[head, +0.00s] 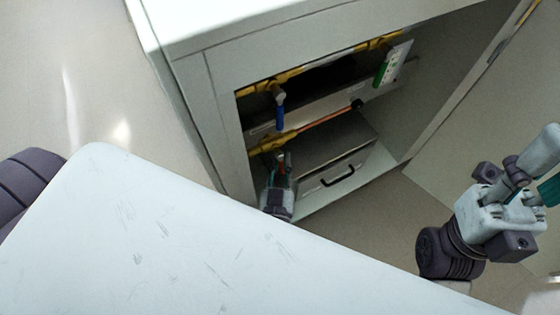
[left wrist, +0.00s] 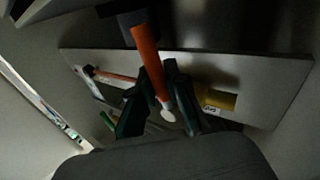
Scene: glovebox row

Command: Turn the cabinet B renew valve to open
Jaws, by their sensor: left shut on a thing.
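The open cabinet (head: 190,85) has two yellow pipe runs inside. A valve with a blue handle (head: 280,112) hangs from the upper run. My left gripper (head: 281,168) is at the lower run, inside the cabinet opening. It is shut on an orange-red valve handle (head: 282,175). In the left wrist view the orange handle (left wrist: 148,55) lies between the two dark green fingers (left wrist: 160,100), its pale tip below them. I cannot read which valve is the renew valve. My right arm is at the right edge, and its fingertips do not show clearly.
A drawer box with a black handle (head: 339,176) stands beside my left gripper. A green and white socket plate (head: 393,64) is on the back right. The open door (head: 490,120) stands to the right. A pale slab fills the lower left foreground.

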